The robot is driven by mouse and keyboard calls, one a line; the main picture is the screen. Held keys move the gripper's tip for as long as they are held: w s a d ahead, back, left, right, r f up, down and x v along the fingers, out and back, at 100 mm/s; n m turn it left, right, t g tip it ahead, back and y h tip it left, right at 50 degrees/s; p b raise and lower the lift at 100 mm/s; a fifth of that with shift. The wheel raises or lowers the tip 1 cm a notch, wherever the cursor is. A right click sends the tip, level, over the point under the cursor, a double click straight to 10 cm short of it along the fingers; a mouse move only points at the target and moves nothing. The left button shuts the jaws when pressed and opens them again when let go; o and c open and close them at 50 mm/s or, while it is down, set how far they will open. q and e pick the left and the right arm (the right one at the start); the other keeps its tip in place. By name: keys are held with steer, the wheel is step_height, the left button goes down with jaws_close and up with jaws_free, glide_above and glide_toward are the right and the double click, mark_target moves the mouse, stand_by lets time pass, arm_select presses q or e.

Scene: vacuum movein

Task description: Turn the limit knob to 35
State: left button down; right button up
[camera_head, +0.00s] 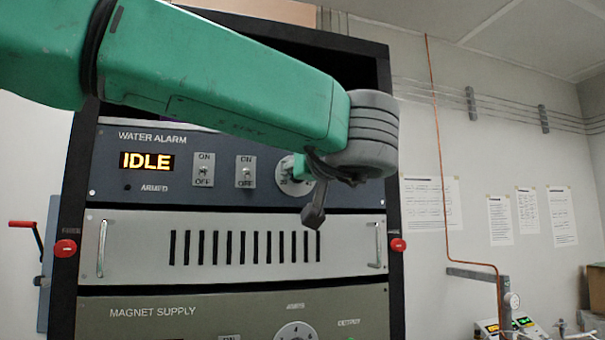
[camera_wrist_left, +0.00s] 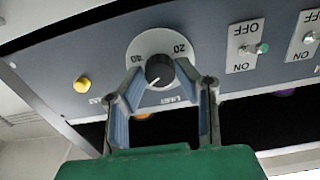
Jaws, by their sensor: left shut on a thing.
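The limit knob (camera_wrist_left: 159,70) is a dark round knob on a pale dial plate (camera_wrist_left: 146,40) on the water alarm panel. A white mark on the knob points to the lower left, toward the 40 side; the exact value cannot be read. My left gripper (camera_wrist_left: 160,75) is shut on the knob, one finger on each side. In the head view the left gripper (camera_head: 308,190) and arm cover most of the dial plate (camera_head: 290,181). My right gripper is not in view.
The water alarm panel (camera_head: 140,165) shows IDLE, with two ON/OFF switches (camera_head: 203,170) (camera_head: 245,172) left of the dial. A vented panel (camera_head: 150,248) and the magnet supply (camera_head: 200,312) sit below. A yellow button (camera_wrist_left: 82,86) is near the dial.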

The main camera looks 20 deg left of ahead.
arm_select(q)
steer(key=shift+d+f+m, duration=0.1)
steer(key=shift+f+m, duration=0.2)
steer(key=c, duration=1.3)
jaws_free()
steer(key=shift+c, duration=0.2)
steer(key=shift+o, duration=0.7)
steer(key=shift+w+r, duration=0.1)
steer(key=shift+w, duration=0.2)
steer(key=v, duration=1.2)
steer(key=shift+d, duration=0.15)
steer(key=shift+w, duration=0.1)
